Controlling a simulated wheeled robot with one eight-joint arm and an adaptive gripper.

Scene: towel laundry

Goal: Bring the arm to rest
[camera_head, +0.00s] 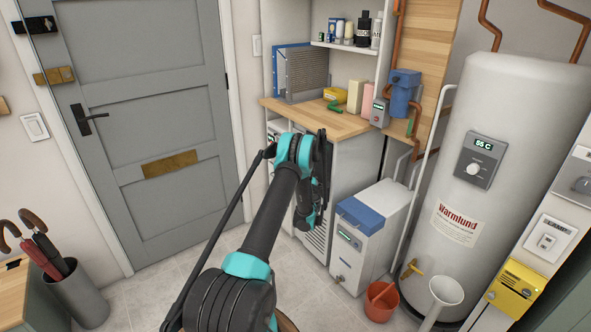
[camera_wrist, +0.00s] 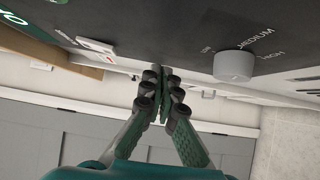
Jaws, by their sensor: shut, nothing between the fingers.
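My gripper (camera_wrist: 163,98) is in the wrist view, its two green fingers drawn together at the tips with nothing between them. Beyond the fingertips is a dark appliance panel (camera_wrist: 150,30) with a grey knob (camera_wrist: 233,62) marked MEDIUM; I cannot tell how far it is from the fingers. In the head view my arm (camera_head: 270,215) reaches up from the bottom, bends at a teal joint in the middle and folds downward. The gripper itself cannot be made out there.
A grey door (camera_head: 140,130) stands at the left, with an umbrella stand (camera_head: 78,297) before it. A wooden counter (camera_head: 335,122), a white unit with a blue lid (camera_head: 370,235), an orange bucket (camera_head: 381,300) and a tall boiler (camera_head: 510,130) stand at the right. Some tiled floor (camera_head: 140,295) is clear.

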